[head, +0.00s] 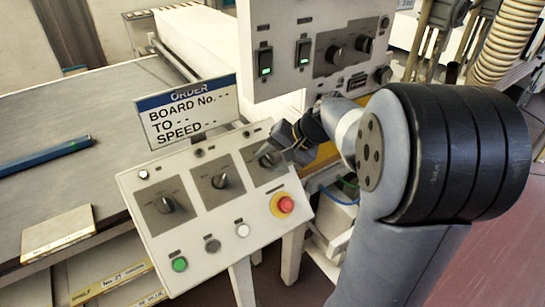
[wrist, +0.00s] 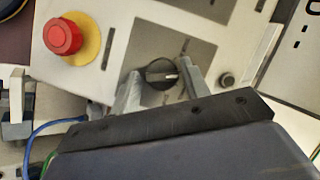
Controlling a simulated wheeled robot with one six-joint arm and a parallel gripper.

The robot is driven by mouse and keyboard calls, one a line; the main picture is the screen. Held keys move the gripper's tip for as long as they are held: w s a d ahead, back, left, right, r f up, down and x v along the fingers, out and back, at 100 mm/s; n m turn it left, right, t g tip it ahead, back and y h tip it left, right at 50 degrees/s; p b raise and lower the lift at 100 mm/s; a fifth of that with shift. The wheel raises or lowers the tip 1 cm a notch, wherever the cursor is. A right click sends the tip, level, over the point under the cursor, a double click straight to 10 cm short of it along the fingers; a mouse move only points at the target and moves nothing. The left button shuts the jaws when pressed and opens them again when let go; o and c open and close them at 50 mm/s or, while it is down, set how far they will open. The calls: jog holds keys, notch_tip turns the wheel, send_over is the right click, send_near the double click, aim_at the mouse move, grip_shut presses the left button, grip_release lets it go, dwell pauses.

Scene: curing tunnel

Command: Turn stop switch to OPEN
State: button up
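A sloped white control panel (head: 207,235) carries three black rotary switches on grey plates: left (head: 168,204), middle (head: 221,181) and right. My gripper (head: 272,156) is at the right switch and partly hides it in the head view. In the wrist view the black knob (wrist: 158,74) of this switch lies between the two fingertips of my gripper (wrist: 161,84). The fingers are apart, with a narrow gap seeming to show on each side of the knob. The knob's white mark points right in the wrist view. The switch labels are too small to read.
A red emergency button (head: 285,205) on a yellow ring is close to the right switch. Small green (head: 180,264), grey and white buttons line the panel's lower edge. An order sign (head: 188,110) stands behind the panel. An upright switch box (head: 310,50) rises behind my gripper.

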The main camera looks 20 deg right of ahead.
jog(key=shift+o, duration=0.9)
jog(key=b+v, duration=0.1)
jog(key=v, duration=0.9)
jog(key=shift+s+d+r, duration=0.2)
jog(key=shift+r, duration=0.1)
jog(key=p+x, duration=0.1)
jog(key=x, duration=1)
jog(key=shift+r, duration=0.1)
jog(key=shift+r, duration=0.1)
